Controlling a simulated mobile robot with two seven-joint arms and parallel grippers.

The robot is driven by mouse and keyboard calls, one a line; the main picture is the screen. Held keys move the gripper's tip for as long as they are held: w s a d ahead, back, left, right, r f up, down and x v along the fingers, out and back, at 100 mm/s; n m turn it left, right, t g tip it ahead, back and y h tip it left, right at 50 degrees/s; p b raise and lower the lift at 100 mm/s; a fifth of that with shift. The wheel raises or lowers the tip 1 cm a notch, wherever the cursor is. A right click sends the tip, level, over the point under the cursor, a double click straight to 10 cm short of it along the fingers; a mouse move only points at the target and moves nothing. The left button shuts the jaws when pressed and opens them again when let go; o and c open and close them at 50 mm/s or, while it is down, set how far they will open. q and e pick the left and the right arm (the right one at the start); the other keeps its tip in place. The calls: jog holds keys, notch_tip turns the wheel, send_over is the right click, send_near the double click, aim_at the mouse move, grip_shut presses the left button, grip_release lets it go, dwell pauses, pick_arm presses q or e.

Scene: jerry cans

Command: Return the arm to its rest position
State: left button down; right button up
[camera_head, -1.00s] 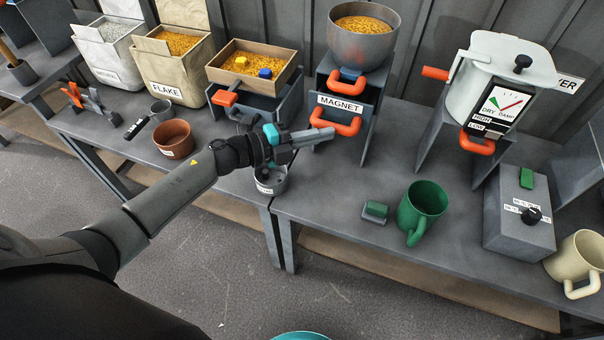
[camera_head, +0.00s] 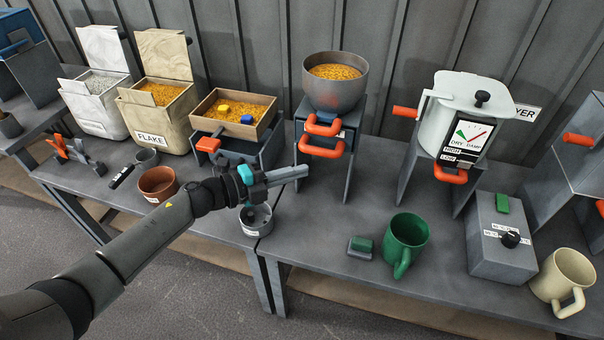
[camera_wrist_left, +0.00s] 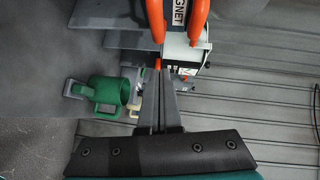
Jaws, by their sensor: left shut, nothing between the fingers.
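My left gripper (camera_head: 302,172) reaches in from the left over the table, its fingers together and empty, pointing right. Its closed fingers also show in the left wrist view (camera_wrist_left: 160,82). In the head view the fingertips appear just below the orange handles (camera_head: 321,148) of the magnet stand; I see no clear contact. In the wrist view an orange handle (camera_wrist_left: 155,20) and the MAGNET label stand beyond the fingers. A small grey pot (camera_head: 256,220) sits below the gripper in the head view. My right gripper is not in view.
A metal bowl of yellow grain (camera_head: 335,85) tops the magnet stand. A wooden tray (camera_head: 206,105), flake bin (camera_head: 150,138) and brown pot (camera_head: 158,184) stand to the left. A green mug (camera_head: 405,240), white dryer (camera_head: 445,115), grey control box (camera_head: 490,262) and cream mug (camera_head: 562,280) are to the right.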

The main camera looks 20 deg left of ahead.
pick_arm(q)
jog(key=shift+w+a+f+v, duration=0.3)
jog(key=shift+f+v, duration=0.2)
jog(key=shift+v, duration=3.25)
jog(key=s+a+f+n+y, duration=0.25)
jog(key=f+n, duration=0.25)
jog(key=f, duration=0.3)
jog(key=s+a+f+n+y, duration=0.25)
jog(key=f+n+y, duration=0.2)
jog(key=f, duration=0.45)
jog(key=s+a+f+n+y, duration=0.2)
jog(key=s+f+n+y, duration=0.1)
jog(key=f+n, duration=0.4)
jog(key=s+d+f+n+g, duration=0.2)
jog(key=s+f, duration=0.4)
jog(key=s, duration=0.4)
jog(key=s+d+f+n+g+y, duration=0.1)
jog(key=s+d+f+n+g, duration=0.1)
jog(key=s+f, duration=0.4)
jog(key=s+d+f+n+g+y, duration=0.1)
jog(key=s+d+f+n+g, duration=0.2)
jog(key=s, duration=1.3)
notch_tip(320, 180, down, 3)
jog(key=d+g, duration=0.1)
jog(key=g, duration=0.2)
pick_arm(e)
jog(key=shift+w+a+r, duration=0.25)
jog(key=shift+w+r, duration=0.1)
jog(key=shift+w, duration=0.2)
